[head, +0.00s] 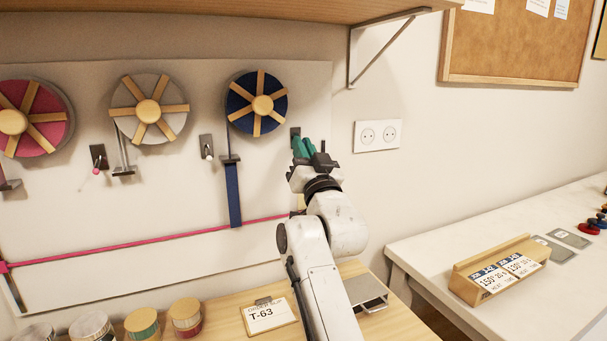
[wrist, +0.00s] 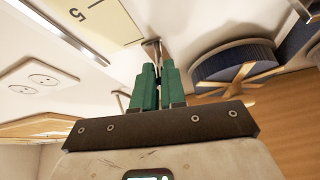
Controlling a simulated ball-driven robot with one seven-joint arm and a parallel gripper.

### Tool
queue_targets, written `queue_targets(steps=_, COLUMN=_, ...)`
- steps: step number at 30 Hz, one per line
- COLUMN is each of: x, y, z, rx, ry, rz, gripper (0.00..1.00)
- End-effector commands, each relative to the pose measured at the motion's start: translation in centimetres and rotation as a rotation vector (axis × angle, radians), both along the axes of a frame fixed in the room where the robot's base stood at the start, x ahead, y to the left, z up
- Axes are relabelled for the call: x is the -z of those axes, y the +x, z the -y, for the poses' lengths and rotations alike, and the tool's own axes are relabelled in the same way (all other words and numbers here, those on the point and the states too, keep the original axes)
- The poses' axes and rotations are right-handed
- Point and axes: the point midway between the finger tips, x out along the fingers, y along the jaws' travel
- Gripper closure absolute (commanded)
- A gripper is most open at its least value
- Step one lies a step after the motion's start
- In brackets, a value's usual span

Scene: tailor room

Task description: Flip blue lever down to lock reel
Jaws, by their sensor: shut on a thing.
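The blue reel (head: 242,92) hangs on the wall panel, with wooden spokes and a hub; it also shows at the right of the wrist view (wrist: 215,68). A dark lever plate (head: 294,131) is on the panel just right of it. My gripper (head: 304,146) is at this plate, its green fingers pointing at the panel. In the wrist view the fingers (wrist: 157,82) are closed around the end of the lever, whose metal stem (wrist: 151,46) shows just beyond the tips. The fingers hide the lever's handle, so its blue colour and exact angle cannot be told.
A grey lever (head: 207,149) and a pink-tipped lever (head: 97,160) sit left on the panel, near the grey reel (head: 172,87) and pink reel (head: 55,103). A blue ribbon (head: 233,195) hangs from a guide. A socket (head: 377,136) is right of my gripper; a shelf (head: 200,8) is above.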

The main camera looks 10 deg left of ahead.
Motion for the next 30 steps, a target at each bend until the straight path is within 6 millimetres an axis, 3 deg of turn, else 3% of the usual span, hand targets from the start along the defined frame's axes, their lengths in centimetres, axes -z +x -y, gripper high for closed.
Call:
queue_targets(steps=1, x=1.29, y=0.09, z=0.02, rx=0.001, ry=0.012, rz=0.021, gripper=1.00)
queue_targets(steps=4, x=1.52, y=0.19, z=0.02, rx=0.002, ry=0.042, rz=0.063, gripper=1.00)
queue_targets(steps=30, x=1.81, y=0.70, z=-0.31, rx=0.002, ry=0.195, rz=0.288, gripper=1.00)
